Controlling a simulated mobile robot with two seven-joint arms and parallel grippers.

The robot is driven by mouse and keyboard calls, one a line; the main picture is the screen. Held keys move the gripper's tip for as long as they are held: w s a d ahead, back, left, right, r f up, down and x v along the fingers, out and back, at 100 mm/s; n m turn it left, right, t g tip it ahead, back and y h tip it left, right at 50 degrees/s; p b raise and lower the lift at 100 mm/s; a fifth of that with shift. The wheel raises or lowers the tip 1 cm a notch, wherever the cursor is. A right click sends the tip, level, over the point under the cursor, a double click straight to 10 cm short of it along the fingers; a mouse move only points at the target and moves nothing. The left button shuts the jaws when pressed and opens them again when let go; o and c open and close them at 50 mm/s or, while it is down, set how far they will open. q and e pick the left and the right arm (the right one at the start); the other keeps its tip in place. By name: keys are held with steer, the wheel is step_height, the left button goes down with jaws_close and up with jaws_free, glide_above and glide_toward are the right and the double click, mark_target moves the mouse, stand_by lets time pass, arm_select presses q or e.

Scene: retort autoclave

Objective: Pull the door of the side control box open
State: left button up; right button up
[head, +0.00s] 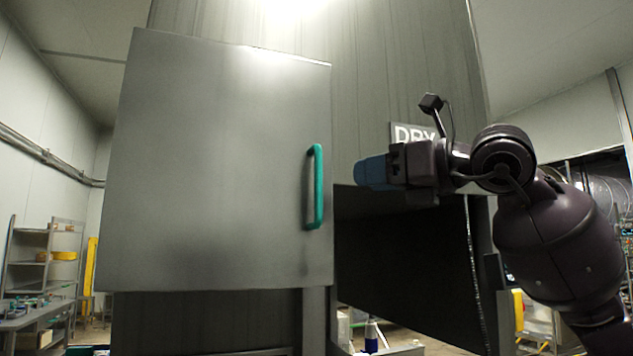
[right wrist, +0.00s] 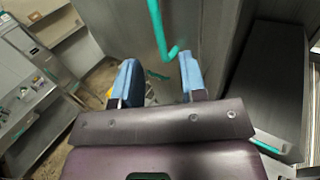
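The side control box has a large flat grey metal door (head: 215,160) that fills the left and middle of the head view. A vertical green bar handle (head: 318,188) is fixed near its right edge. I see no clear gap at the door's edge. My right gripper (head: 370,172), with blue fingers, is to the right of the handle and apart from it. In the right wrist view the fingers (right wrist: 159,75) are spread with nothing between them. The green handle (right wrist: 158,28) shows beyond them, its lower end near the right finger. My left gripper is not in view.
A dark panel (head: 405,265) stands right of the box, below a partly hidden sign reading "DRY" (head: 408,134). A shelf rack (head: 35,255) and a workbench (head: 40,318) are at the far left. Open floor lies between them and the box.

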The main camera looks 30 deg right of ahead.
steer(key=p, duration=0.3)
glide_above(319, 215)
steer(key=shift+s+d+r, duration=0.1)
steer(key=shift+s+d, duration=0.25)
steer(key=shift+d, duration=0.05)
steer(key=shift+w+a, duration=0.25)
steer(key=shift+w, duration=0.45)
jaws_close()
